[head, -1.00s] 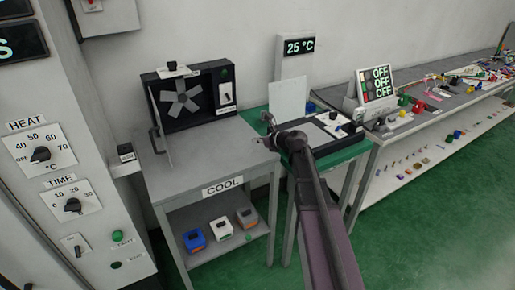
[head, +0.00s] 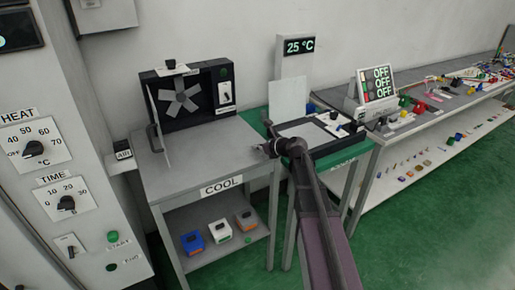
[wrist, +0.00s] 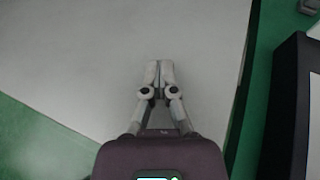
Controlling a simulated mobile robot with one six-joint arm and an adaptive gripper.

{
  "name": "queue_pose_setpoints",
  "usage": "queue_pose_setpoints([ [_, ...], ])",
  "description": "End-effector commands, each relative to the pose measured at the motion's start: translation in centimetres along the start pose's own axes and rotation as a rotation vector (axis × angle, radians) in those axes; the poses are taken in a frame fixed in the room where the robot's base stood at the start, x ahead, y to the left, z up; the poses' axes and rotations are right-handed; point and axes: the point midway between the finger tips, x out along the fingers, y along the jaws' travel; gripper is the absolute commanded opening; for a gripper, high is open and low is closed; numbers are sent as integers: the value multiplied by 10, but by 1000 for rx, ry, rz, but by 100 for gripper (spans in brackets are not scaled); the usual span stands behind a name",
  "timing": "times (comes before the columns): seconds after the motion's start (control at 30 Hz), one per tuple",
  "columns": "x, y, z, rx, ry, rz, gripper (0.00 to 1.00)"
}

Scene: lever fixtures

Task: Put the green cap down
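My gripper (head: 264,148) is over the right front part of the grey COOL table (head: 195,160) in the head view. In the wrist view my gripper (wrist: 158,66) has its two fingertips together above the pale tabletop (wrist: 90,55). No green shows between or beside the fingers.
An open black fan box (head: 185,98) stands at the table's back. A green-topped STACK table (head: 340,157) adjoins on the right. Several boxes (head: 220,231) sit on the lower shelf. The HEAT and TIME panel (head: 40,170) is at left. The front middle tabletop is clear.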

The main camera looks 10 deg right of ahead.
Motion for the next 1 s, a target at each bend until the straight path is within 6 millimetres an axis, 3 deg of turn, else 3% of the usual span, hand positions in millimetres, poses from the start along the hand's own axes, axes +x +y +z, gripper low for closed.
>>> queue_pose_setpoints([
  [0.8,4,2,-13,-3,6,3,0],
  [1.0,4,3,-14,-3,7,5,60],
])
